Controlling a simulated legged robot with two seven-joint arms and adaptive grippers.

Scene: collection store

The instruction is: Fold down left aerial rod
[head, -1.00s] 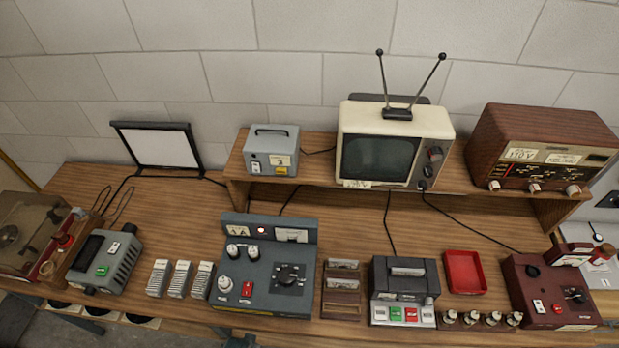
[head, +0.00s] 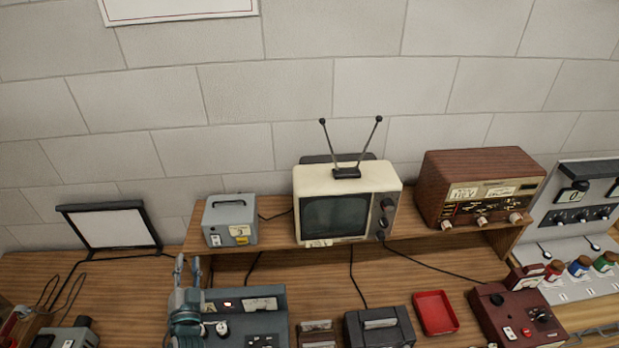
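The cream television (head: 347,207) stands on the raised shelf, with a black aerial base (head: 346,173) on its top. The left aerial rod (head: 332,146) stands up from the base and leans left, ending in a dark ball tip. The right aerial rod (head: 369,143) stands up and leans right, so the two form a V. My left gripper (head: 188,266) is at the lower left, in front of the dark grey control unit, well below and left of the rods. Its two fingers point up with a gap between them, and it holds nothing. My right gripper is not in view.
A small grey box (head: 230,221) stands left of the television and a brown wooden radio (head: 478,186) right of it. A white framed panel (head: 110,229) is at the left. A red tray (head: 435,313) lies on the bench. The wall behind the rods is clear.

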